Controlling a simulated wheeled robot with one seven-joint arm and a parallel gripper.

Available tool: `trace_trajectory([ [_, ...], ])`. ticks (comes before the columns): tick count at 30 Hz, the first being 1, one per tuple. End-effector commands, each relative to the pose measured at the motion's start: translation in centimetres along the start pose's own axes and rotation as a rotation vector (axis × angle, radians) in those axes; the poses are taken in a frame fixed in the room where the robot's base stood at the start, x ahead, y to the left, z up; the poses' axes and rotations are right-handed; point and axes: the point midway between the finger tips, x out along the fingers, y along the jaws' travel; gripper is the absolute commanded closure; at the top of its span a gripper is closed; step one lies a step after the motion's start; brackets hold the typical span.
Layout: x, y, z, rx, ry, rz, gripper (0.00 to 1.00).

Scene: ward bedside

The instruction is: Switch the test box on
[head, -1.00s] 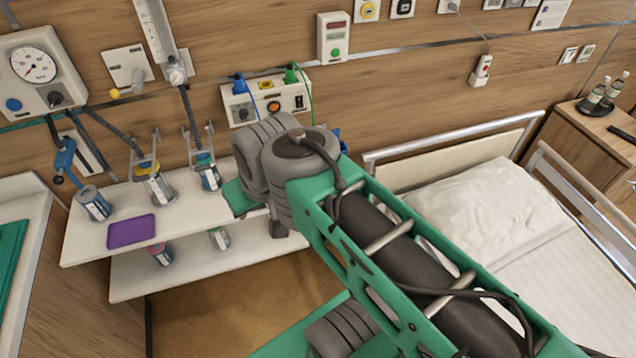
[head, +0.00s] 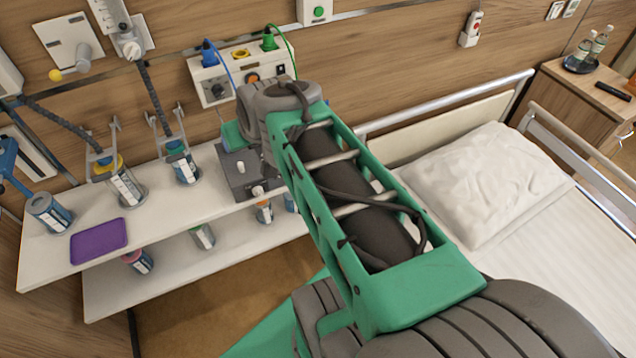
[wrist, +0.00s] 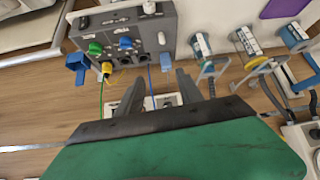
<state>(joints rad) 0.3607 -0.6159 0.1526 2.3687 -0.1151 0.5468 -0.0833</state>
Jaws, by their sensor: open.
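A grey box (head: 240,172), which I take for the test box, stands on the white shelf, partly behind my arm. In the wrist view the grey box (wrist: 122,48) shows a green knob (wrist: 95,47), a blue knob (wrist: 126,43), a yellow plug (wrist: 106,69) and a white switch-like part (wrist: 161,38). Its switch position cannot be told. My gripper (wrist: 160,82) is open and empty, its fingers apart in front of the box's panel. Contact cannot be judged. In the head view my arm hides the fingers.
A white wall unit (head: 208,80) with blue and green plugs is behind the arm. Cans with hoses stand left on the shelf (head: 180,212), near a purple pad (head: 98,240). A bed with a pillow (head: 475,180) is at right, beside a wooden cabinet (head: 575,110).

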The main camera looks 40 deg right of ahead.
Motion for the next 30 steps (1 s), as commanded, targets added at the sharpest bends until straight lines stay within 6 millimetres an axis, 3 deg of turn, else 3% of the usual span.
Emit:
trace_trajectory([
  [1, 2.3, 1.5, 0.9, 0.022, 0.023, 0.019, 0.56],
  [7, 8.5, 9.2, 2.8, 0.104, 0.161, 0.107, 0.56],
  [9, 10.7, 12.8, 4.8, 0.138, 0.221, 0.136, 0.56],
  [12, 12.2, 16.2, 8.5, 0.166, 0.296, 0.139, 0.56],
  [18, 12.2, 17.2, 15.8, 0.134, 0.413, 0.093, 0.56],
  [21, 11.6, 16.8, 17.9, 0.102, 0.457, 0.084, 0.56],
  [26, 10.8, 16.2, 18.6, 0.071, 0.485, 0.073, 0.56],
  [30, 11.6, 16.0, 17.8, 0.068, 0.487, 0.065, 0.56],
])
